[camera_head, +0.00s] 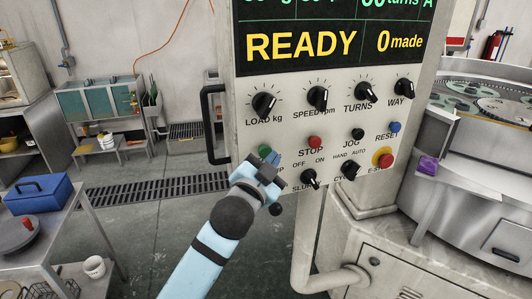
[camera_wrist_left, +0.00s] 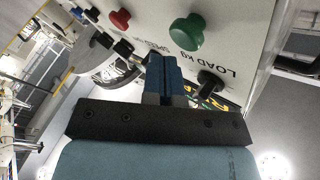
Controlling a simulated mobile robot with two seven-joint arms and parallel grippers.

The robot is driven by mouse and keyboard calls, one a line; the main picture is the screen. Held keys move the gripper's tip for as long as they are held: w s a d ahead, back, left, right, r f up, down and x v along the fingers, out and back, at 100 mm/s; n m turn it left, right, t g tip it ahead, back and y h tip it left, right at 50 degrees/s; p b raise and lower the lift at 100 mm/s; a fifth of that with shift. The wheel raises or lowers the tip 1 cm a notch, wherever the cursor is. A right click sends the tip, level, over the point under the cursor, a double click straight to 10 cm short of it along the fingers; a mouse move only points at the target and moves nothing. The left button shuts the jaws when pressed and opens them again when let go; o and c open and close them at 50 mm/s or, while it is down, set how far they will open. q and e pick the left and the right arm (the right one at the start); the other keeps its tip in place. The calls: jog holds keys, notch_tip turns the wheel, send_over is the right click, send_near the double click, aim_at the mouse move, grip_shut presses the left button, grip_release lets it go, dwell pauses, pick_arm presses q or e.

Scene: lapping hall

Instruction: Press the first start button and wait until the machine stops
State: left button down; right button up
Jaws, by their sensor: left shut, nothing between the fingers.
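The control panel (camera_head: 385,60) fills the middle of the head view. Its screen (camera_head: 300,43) reads READY and 0 made. A green button (camera_head: 264,150) sits at the panel's lower left, partly hidden with its label by my left gripper (camera_head: 268,167). The gripper is shut and empty, its blue fingers in front of the panel close to the button. In the left wrist view, the whole green button (camera_wrist_left: 187,32) stands out from the panel, just beyond and right of the fingertips (camera_wrist_left: 163,62). Contact is not visible there. My right gripper is out of view.
Close by are a red STOP button (camera_head: 314,142), dark knobs, a blue RESET button (camera_head: 395,127) and a red E-stop (camera_head: 383,158). A black handle (camera_head: 212,125) juts from the panel's left edge. The lapping machine (camera_head: 480,150) stands right, a table with a blue box (camera_head: 38,192) left.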

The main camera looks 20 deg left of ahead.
pick_arm(q)
jog(key=shift+w+a+p, duration=0.3)
